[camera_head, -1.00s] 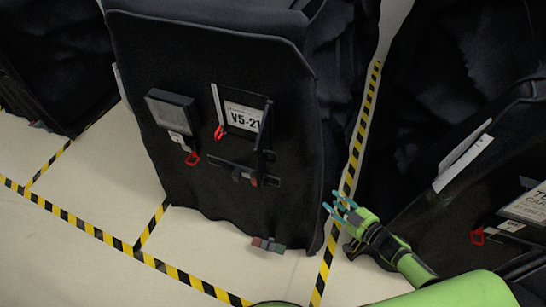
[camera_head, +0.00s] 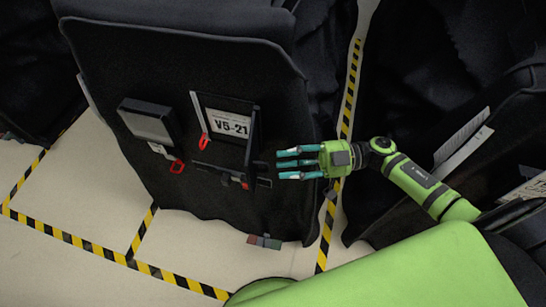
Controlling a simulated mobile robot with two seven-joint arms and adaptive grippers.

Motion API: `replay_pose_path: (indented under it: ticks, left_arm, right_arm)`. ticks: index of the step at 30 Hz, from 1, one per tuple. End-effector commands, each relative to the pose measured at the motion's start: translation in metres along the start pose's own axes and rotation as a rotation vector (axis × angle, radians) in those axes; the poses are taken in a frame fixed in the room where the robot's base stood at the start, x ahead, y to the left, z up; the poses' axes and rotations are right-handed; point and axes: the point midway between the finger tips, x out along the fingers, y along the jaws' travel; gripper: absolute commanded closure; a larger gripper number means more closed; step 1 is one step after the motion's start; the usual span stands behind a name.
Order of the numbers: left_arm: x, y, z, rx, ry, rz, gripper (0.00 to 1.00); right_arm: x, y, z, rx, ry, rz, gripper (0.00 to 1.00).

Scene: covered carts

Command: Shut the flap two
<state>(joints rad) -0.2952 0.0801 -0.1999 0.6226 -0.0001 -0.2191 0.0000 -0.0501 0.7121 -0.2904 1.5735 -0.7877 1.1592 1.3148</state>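The middle covered cart (camera_head: 190,60) has a black front with a label reading V5-21 (camera_head: 230,124) in a frame. A dark flap (camera_head: 251,140) stands out along the label's right edge, with the label exposed. A dark bar (camera_head: 215,170) with a small red part lies below it. My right gripper (camera_head: 280,164) is to the right of the flap, teal fingers extended and spread, pointing left. It looks open and empty, apart from the flap. My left gripper is not in view. Which part is called flap two cannot be read.
A grey box (camera_head: 148,122) with a red clip (camera_head: 177,167) is left of the label. Another red clip (camera_head: 203,141) hangs by the label. A second covered cart (camera_head: 440,90) stands at right. Yellow-black tape (camera_head: 100,250) marks the pale floor.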

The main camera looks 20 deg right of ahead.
Motion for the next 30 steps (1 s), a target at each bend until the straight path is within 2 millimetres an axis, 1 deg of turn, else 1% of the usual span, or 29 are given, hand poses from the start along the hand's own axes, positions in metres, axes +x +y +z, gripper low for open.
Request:
replay_pose_path:
  ticks: [1,3,6,10,17,20,21,26,30]
  left_arm:
    - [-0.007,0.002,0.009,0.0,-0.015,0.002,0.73]
    - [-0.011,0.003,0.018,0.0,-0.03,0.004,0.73]
    - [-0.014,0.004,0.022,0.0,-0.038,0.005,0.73]
    - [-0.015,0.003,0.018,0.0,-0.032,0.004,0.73]
    - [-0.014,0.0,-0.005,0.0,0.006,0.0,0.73]
    - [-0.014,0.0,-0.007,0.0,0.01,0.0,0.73]
    - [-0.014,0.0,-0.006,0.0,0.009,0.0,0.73]
    - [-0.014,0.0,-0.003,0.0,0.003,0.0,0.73]
    - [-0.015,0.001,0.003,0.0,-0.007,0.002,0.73]
  right_arm:
    - [0.009,0.0,-0.004,0.001,0.005,0.001,0.6]
    - [0.018,0.0,-0.004,0.001,0.004,0.001,0.6]
    - [0.028,0.001,-0.003,0.0,0.003,0.003,0.6]
    - [0.034,0.001,-0.001,0.0,0.001,0.003,0.6]
    - [0.035,0.001,0.0,0.0,0.0,0.003,0.6]
    - [0.035,0.001,0.0,0.0,0.0,0.003,0.96]
    - [0.035,0.001,0.0,0.0,0.0,0.003,1.0]
    - [0.035,0.001,0.0,0.0,0.0,0.004,1.0]
    - [0.038,0.001,0.0,0.0,0.001,0.003,1.0]
